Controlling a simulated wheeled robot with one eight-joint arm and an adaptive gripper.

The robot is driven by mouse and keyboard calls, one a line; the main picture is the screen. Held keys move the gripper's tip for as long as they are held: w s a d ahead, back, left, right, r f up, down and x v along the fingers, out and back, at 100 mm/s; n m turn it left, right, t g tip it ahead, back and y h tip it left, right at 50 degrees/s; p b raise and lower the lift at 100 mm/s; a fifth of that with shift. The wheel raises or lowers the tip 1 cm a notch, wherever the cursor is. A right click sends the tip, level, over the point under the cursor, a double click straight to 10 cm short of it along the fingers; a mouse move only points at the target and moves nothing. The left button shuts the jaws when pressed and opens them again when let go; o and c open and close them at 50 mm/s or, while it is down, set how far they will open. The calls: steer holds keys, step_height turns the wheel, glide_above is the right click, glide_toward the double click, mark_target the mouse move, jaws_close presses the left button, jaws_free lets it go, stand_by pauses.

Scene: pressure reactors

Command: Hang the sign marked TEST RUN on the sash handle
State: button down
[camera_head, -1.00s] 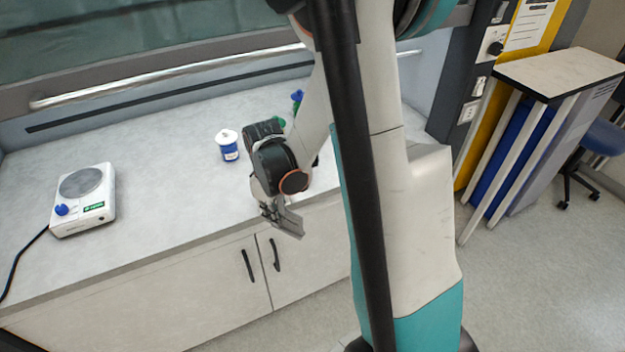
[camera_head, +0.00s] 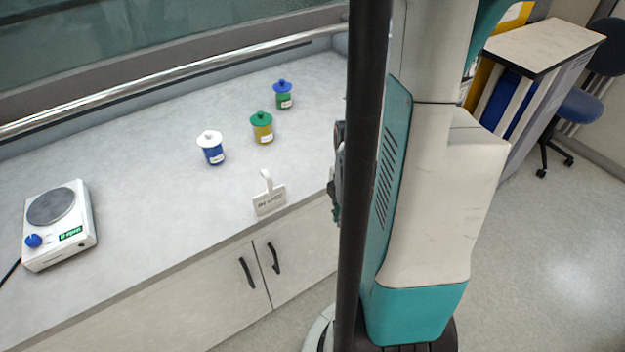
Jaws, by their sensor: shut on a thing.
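A small white sign (camera_head: 269,201) with a hook-like loop on top stands near the counter's front edge. Its dark lettering is too small and blurred to read, so I cannot tell if it says TEST RUN. The sash handle (camera_head: 150,88) is a long metal bar across the hood front at the back. My gripper (camera_head: 336,200) is right of the sign and apart from it, mostly hidden behind my dark column. Its fingertips are hidden. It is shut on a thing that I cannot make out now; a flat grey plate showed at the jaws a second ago.
A blue jar with a white lid (camera_head: 211,150), a yellow jar with a green lid (camera_head: 262,128) and a green jar with a blue lid (camera_head: 284,97) stand on the counter (camera_head: 130,180). A hotplate (camera_head: 60,224) is at left. A side table (camera_head: 545,45) is at right.

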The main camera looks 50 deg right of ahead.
steer(key=shift+s, duration=0.1)
steer(key=b, duration=0.3)
glide_above(306, 188)
steer(key=s, duration=0.2)
steer(key=shift+a, duration=0.25)
steer(key=shift+w+d+f, duration=0.1)
steer(key=shift+w+d, duration=0.05)
steer(key=shift+w, duration=0.45)
steer(key=shift+w+d, duration=0.15)
steer(key=shift+w, duration=0.45)
steer(key=shift+s+f+b, duration=0.2)
steer(key=shift+f+b, duration=0.6)
steer(key=shift+f, duration=0.7)
steer(key=shift+f, duration=0.2)
steer(key=c, duration=1.8)
jaws_free()
steer(key=shift+r, duration=0.15)
